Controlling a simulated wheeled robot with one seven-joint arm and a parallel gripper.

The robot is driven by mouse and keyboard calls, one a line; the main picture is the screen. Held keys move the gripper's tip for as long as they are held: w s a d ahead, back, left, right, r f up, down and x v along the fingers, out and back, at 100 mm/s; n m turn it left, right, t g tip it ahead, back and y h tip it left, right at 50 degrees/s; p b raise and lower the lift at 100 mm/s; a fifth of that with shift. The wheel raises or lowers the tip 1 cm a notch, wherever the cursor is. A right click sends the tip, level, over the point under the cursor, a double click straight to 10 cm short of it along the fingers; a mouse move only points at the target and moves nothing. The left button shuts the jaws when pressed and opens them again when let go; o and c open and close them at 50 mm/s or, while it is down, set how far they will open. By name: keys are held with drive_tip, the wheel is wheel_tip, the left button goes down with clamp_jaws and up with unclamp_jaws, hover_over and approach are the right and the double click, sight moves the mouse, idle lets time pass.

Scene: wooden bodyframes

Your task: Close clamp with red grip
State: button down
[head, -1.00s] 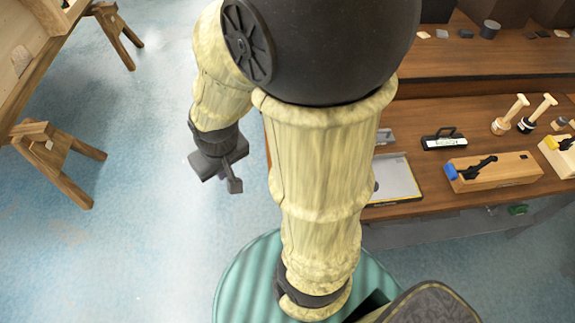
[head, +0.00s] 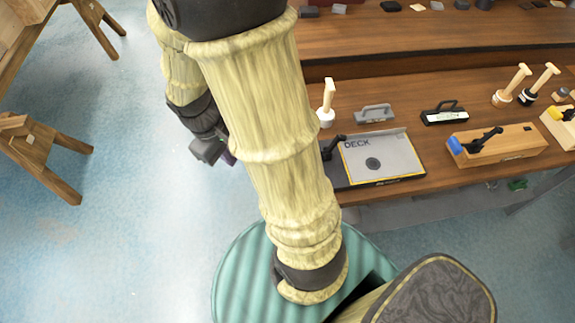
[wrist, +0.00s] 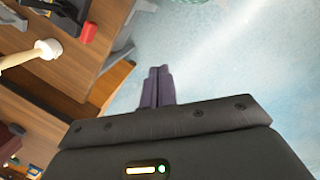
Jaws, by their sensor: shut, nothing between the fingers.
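A small red part (wrist: 89,33) shows at the upper left of the wrist view, beside a dark piece; it may be the red grip of the clamp, but I cannot tell for sure. No red grip shows in the head view, where my arm covers part of the bench; a black lever (head: 333,147) sticks out from behind my arm there. My gripper (wrist: 156,86) is shut and empty in the wrist view, over the blue floor and apart from the bench. In the head view my gripper (head: 210,150) hangs left of my arm.
The wooden bench (head: 415,100) bears a blue-grip clamp (head: 497,147), a yellow-grip clamp (head: 562,123), mallets (head: 327,103), a grey-handled tool (head: 374,113) and a DECK panel (head: 382,158). Wooden trestles (head: 45,150) stand left. The blue floor (head: 120,230) between is clear.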

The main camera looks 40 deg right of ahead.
drive_tip(key=w+d+f+n+g+h+b, duration=0.2)
drive_tip(key=d+f+n+h+b, duration=0.2)
drive_tip(key=f, duration=0.4)
drive_tip(key=w+d+f+n+g+h+b, duration=0.3)
drive_tip(key=d+f+n+h+b, duration=0.1)
drive_tip(key=d+f+b, duration=0.3)
drive_tip(key=shift+w+d+f+g+h+b, duration=0.2)
drive_tip(key=shift+w+f+g+h+b, duration=0.15)
drive_tip(key=shift+f+b, duration=0.3)
drive_tip(key=shift+s+d+f, duration=0.1)
drive_tip(key=x, duration=0.9)
drive_tip(key=shift+s+d+f, duration=0.15)
drive_tip(key=shift+d, duration=0.2)
